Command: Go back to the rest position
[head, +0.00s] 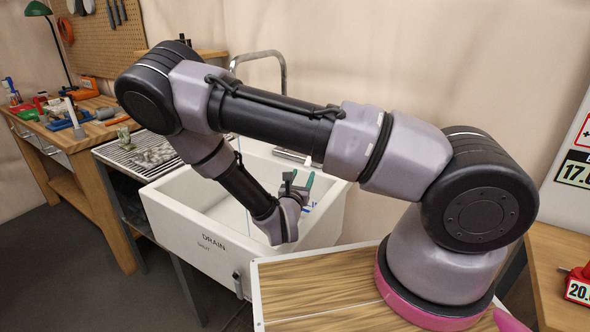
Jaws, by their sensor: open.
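My gripper (296,185) is at the end of my arm, over the right part of the white sink (168,219). Its two fingers with green pads point up and stand apart. No object shows between them. My arm rises from its base at the right, reaches left across the picture, and bends down to the gripper. The arm hides part of the sink's basin and its back edge.
A metal tap (262,55) arches behind the sink. Left of it are a draining rack (130,160) with grey pieces and a wooden workbench (95,137) with tools and a green lamp (38,9). A red device (578,286) stands at the right edge. Floor at lower left is clear.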

